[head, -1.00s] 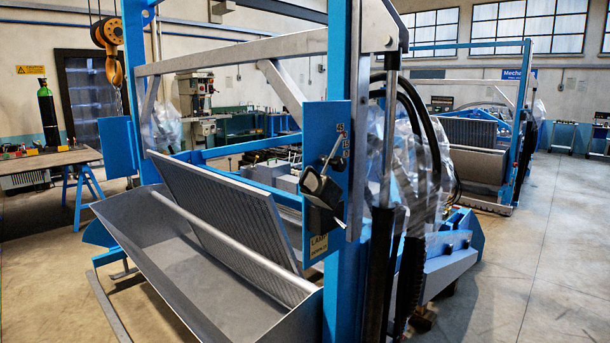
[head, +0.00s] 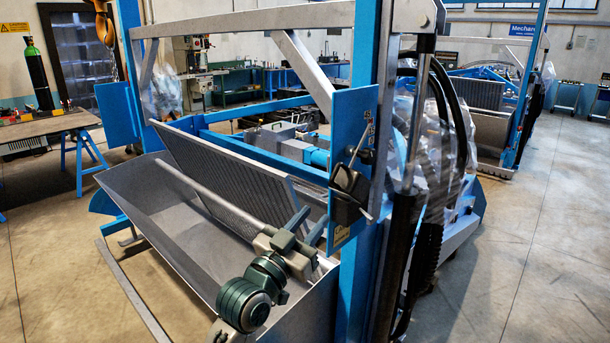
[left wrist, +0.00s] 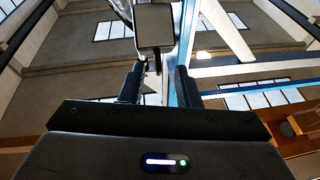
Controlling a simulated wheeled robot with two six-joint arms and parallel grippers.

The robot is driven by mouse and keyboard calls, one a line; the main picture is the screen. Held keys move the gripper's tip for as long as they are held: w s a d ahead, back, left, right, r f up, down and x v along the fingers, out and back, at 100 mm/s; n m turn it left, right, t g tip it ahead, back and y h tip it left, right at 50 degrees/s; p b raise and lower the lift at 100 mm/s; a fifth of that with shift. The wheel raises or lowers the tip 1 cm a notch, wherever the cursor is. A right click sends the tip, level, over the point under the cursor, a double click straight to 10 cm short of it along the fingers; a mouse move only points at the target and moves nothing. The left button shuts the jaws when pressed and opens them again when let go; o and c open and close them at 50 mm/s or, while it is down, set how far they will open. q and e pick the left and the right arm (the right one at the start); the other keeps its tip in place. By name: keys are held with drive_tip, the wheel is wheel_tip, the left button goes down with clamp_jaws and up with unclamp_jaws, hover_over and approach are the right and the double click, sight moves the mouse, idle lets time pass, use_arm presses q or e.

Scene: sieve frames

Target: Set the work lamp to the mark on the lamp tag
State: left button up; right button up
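The work lamp (head: 346,188) is a dark box on the blue upright panel (head: 352,115) of the machine frame. A thin pointer rises from it toward small printed figures, too small to read. A short rod sticks out at its lower right. In the left wrist view the lamp (left wrist: 155,27) is ahead, beyond the parted fingers (left wrist: 157,80).
A grey trough (head: 150,215) with a ribbed plate (head: 225,180) lies left of and below the lamp. Black hoses (head: 440,110) and a cylinder (head: 405,230) stand right of the post. Open floor (head: 540,250) is at the right.

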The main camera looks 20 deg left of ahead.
sight(334, 174)
use_arm(q)
drive_tip(key=shift+t, duration=0.4)
drive_tip(key=w+r+p, duration=0.1)
drive_tip(key=w+r, duration=0.1)
drive_tip(key=w+d+r+p, duration=0.1)
drive_tip(key=w+r, duration=0.1)
drive_tip(key=r, duration=0.1)
drive_tip(key=w+r+p, duration=0.1)
drive_tip(key=w+r, duration=0.1)
drive_tip(key=w, duration=0.1)
drive_tip(key=shift+d+r+p, duration=0.25)
drive_tip(key=shift+d+p, duration=0.1)
drive_tip(key=shift+d, duration=0.05)
drive_tip(key=shift+w+d+r, duration=0.1)
drive_tip(key=shift+w+d, duration=0.05)
drive_tip(key=shift+w, duration=0.3)
drive_tip(key=shift+d, duration=0.1)
clamp_jaws()
